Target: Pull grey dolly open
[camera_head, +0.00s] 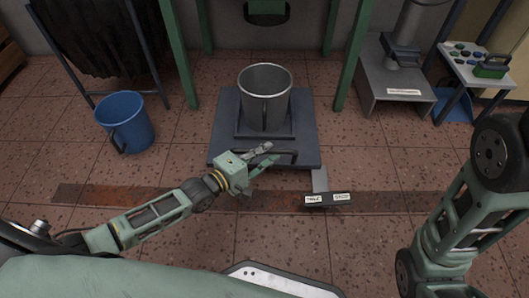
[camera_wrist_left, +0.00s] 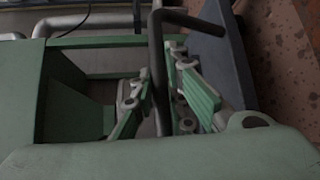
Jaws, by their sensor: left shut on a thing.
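The grey dolly (camera_head: 305,145) is a flat platform on the floor in the middle of the head view. A grey metal bucket (camera_head: 265,97) stands upright on it. A dark bar handle (camera_head: 287,152) runs along the dolly's front edge. My left gripper (camera_head: 264,161) is at that front edge, shut on the handle. In the left wrist view the dark handle (camera_wrist_left: 156,60) passes between the finger pads, with the dolly's edge (camera_wrist_left: 217,45) beside it. My right arm shows at the right, but its gripper is out of view.
A small stand with two labels (camera_head: 328,199) is right of the dolly's front. A blue bucket (camera_head: 125,121) is at the left. Green posts (camera_head: 350,65) flank the dolly. A grey bench (camera_head: 392,85) stands at the right. A dark strip (camera_head: 100,196) crosses the tiled floor.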

